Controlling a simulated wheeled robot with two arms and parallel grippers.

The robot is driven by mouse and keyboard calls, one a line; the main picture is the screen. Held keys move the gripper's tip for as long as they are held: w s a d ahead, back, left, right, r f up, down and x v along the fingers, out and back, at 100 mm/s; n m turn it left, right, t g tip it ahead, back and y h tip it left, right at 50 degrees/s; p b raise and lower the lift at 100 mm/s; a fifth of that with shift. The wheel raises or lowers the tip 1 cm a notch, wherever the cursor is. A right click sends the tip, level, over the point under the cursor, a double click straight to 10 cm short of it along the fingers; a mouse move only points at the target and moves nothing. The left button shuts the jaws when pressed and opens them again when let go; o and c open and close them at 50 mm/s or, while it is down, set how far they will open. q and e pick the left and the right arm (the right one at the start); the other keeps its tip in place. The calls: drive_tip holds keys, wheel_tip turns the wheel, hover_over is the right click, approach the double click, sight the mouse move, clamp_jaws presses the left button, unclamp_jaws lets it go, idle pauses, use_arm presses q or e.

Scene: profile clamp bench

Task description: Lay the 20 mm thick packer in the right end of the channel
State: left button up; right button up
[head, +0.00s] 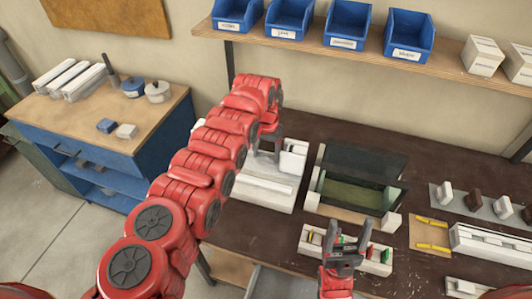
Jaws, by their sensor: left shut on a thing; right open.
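My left gripper (268,142) is at the end of the red arm, above the back of a white bench fixture (262,190). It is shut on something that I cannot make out. A white block (294,153) shows just to its right; I cannot tell whether they touch. My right gripper (343,253) is open over a white tray (312,245) with small coloured pieces, one green and one red. Several small blocks, white, brown and grey, stand on a grey strip (462,210) at the right. I cannot tell which piece is the 20 mm packer. A long white grooved profile (490,243) lies at the right edge and may be the channel.
A dark open box with a greenish floor (352,193) stands mid-bench. Yellow tools lie on a tan board (428,240). Blue bins (348,25) stand on the shelf above. A blue side cabinet (100,135) is at the left. Dark bench top is bare behind the box.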

use_arm(q)
drive_tip(key=shift+s+a+f+b, duration=0.1)
drive_tip(key=shift+s+f+b, duration=0.2)
drive_tip(key=shift+f+b, duration=0.35)
drive_tip(key=shift+s+a+f+b, duration=0.1)
drive_tip(key=shift+s+f+b, duration=0.2)
drive_tip(key=shift+f+b, duration=0.35)
drive_tip(key=shift+r, duration=0.1)
drive_tip(key=o, duration=1.2)
drive_tip(key=shift+o, duration=0.2)
drive_tip(key=shift+r, duration=0.1)
